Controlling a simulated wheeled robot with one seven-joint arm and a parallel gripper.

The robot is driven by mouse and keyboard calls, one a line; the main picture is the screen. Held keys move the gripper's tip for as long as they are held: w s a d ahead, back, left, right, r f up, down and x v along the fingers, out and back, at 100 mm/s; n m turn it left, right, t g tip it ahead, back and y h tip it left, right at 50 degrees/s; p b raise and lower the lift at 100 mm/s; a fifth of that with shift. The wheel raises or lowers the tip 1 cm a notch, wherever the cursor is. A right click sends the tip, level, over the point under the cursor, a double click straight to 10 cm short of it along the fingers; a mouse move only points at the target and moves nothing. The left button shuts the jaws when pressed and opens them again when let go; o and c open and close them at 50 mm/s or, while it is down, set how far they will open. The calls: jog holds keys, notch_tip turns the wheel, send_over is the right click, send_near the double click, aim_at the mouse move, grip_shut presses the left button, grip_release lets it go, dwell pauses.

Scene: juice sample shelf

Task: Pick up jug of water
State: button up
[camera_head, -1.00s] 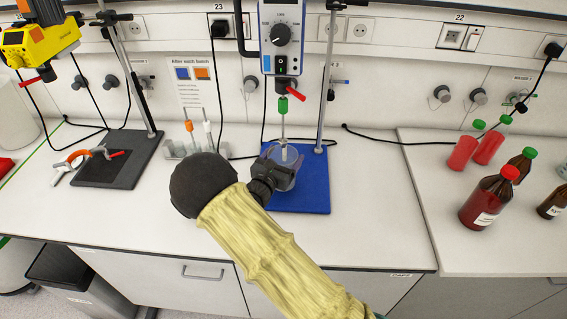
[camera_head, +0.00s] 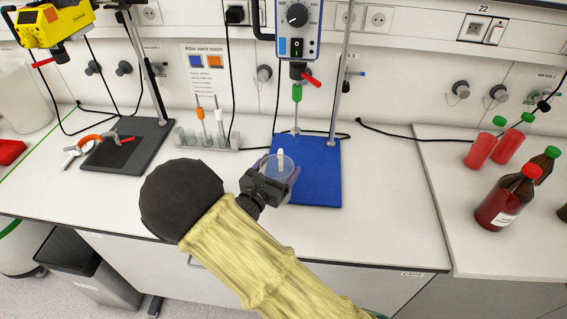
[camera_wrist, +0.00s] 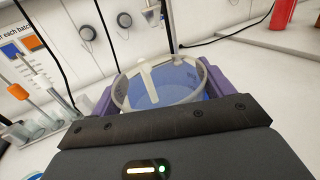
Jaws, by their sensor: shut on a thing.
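The jug of water (camera_head: 279,168) is a clear round vessel with bluish contents and a white upright piece inside it.
The overhead stirrer (camera_head: 297,30) hangs on its rod behind the jug. A rack with several brushes or probes (camera_head: 207,138) stands to the left. A black stand base (camera_head: 130,146) is further left. Red-capped and green-capped bottles (camera_head: 505,200) stand on the right bench. The front bench is clear.

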jog(key=b+v, duration=0.1)
jog(key=v, duration=0.6)
jog(key=shift+s+a+b, duration=0.15)
jog(key=shift+s+b, duration=0.15)
jog(key=shift+b, duration=0.05)
dwell(0.8)
